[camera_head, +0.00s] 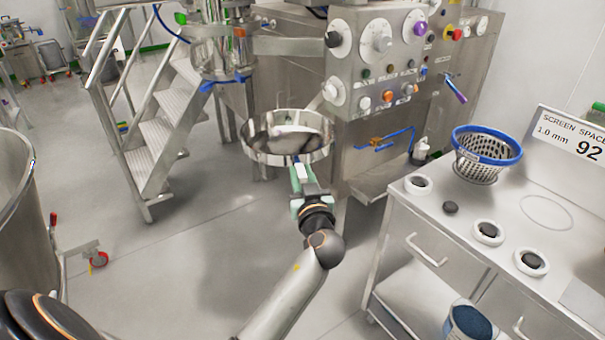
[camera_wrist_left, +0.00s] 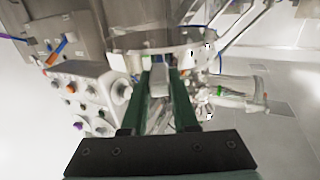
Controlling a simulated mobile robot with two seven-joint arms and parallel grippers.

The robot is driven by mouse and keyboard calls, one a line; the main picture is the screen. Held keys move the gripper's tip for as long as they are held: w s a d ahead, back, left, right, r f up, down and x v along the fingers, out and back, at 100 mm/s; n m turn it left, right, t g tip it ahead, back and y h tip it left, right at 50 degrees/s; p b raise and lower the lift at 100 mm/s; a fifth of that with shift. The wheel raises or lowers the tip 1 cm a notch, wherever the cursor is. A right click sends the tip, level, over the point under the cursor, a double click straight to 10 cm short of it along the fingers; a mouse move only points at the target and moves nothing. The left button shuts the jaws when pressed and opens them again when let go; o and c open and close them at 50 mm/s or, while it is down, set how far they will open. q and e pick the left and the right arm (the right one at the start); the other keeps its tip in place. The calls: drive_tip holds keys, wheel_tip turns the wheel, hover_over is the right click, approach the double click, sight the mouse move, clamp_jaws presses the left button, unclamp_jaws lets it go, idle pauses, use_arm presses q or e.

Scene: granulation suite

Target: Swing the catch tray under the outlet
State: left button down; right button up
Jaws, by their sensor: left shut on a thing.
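The catch tray (camera_head: 322,148) is a round, shallow steel pan in front of the control panel. It sits below and to the right of the steel outlet (camera_head: 222,68), which has a blue clamp at its bottom; the tray does not appear to lie directly under it. My left gripper (camera_head: 298,168) is at the tray's near side, shut on its handle. In the left wrist view, the green fingers of the gripper (camera_wrist_left: 160,82) flank a grey handle end, with the tray rim (camera_wrist_left: 165,48) just beyond. Most of the handle is hidden by the fingers. My right gripper is not in view.
The control panel (camera_head: 380,50) with knobs stands behind the tray. Steel steps (camera_head: 155,145) are at the left. A bench with a blue-rimmed basket (camera_head: 485,152) is at the right. A large steel vessel (camera_head: 15,200) stands far left.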

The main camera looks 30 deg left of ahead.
use_arm(q)
drive_tip(key=s+a+m+t+h+p, duration=0.1)
drive_tip(key=s+a+m+t+h, duration=0.1)
drive_tip(key=a, duration=1.3)
drive_tip(key=s+a+m+t+h+p, duration=0.1)
drive_tip(key=a+m+h, duration=0.3)
drive_tip(key=a, duration=1)
drive_tip(key=shift+s+a+r+t+h+p, duration=0.15)
drive_tip(key=shift+s+a+t+h+p, duration=0.2)
drive_tip(key=shift+t+h+p, duration=0.55)
drive_tip(key=shift+b, duration=0.35)
drive_tip(key=c, duration=0.7)
unclamp_jaws()
drive_tip(key=shift+h, duration=0.4)
